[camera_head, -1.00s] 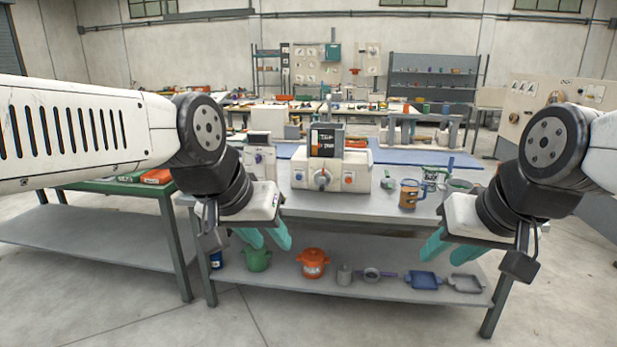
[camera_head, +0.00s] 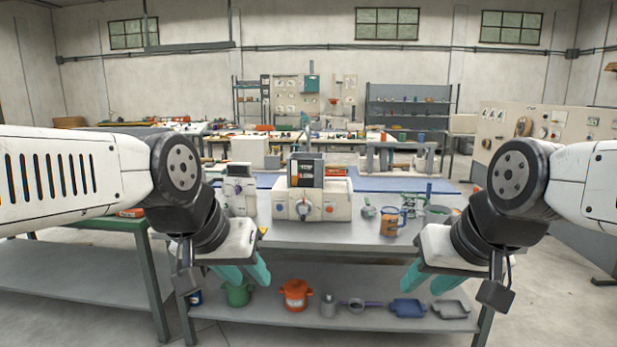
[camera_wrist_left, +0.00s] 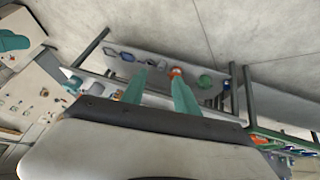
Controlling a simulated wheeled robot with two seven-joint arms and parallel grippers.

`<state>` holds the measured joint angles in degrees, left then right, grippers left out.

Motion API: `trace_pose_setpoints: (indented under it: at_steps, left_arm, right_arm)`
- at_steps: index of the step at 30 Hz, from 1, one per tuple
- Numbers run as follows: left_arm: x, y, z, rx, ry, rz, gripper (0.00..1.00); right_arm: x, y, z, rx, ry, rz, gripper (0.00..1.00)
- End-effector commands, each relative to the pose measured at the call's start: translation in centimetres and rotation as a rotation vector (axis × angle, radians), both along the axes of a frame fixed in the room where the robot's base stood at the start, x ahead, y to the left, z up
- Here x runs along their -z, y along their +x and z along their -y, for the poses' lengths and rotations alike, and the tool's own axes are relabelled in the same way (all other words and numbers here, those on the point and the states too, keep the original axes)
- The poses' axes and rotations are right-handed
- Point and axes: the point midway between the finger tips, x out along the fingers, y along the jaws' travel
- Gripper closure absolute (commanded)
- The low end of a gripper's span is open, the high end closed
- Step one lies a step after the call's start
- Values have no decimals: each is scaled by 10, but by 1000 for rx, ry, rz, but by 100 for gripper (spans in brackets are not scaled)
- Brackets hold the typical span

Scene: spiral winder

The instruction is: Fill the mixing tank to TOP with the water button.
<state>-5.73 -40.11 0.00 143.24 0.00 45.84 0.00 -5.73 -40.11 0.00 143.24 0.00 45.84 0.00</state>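A white machine (camera_head: 315,201) with a dark display panel (camera_head: 307,172), a round dial and a small orange-red button stands on the grey workbench. A smaller white unit (camera_head: 239,192) with a knob stands just left of it. I cannot tell which part is the mixing tank or the water button. My left gripper (camera_head: 243,274) is open and empty in front of the bench's left part; its teal fingers also show apart in the left wrist view (camera_wrist_left: 157,90). My right gripper (camera_head: 428,278) is open and empty in front of the bench's right part. Neither touches the machine.
An orange-brown mug (camera_head: 389,222) and a grey-green pot (camera_head: 437,213) stand on the bench's right. The lower shelf holds a green pot (camera_head: 238,294), an orange pot (camera_head: 296,294) and several pans. The bench's front strip is clear.

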Motion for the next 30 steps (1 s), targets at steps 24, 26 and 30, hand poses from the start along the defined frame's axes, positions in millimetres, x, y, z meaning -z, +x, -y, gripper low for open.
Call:
trace_pose_setpoints:
  at_steps: [24,26,30]
  left_arm:
    - [0,0,0,0,0,0,100]
    - [0,0,0,0,0,0,100]
    - [0,0,0,0,0,0,100]
  right_arm:
    - [0,0,0,0,0,0,64]
    - [0,0,0,0,0,0,64]
    - [0,0,0,0,0,0,64]
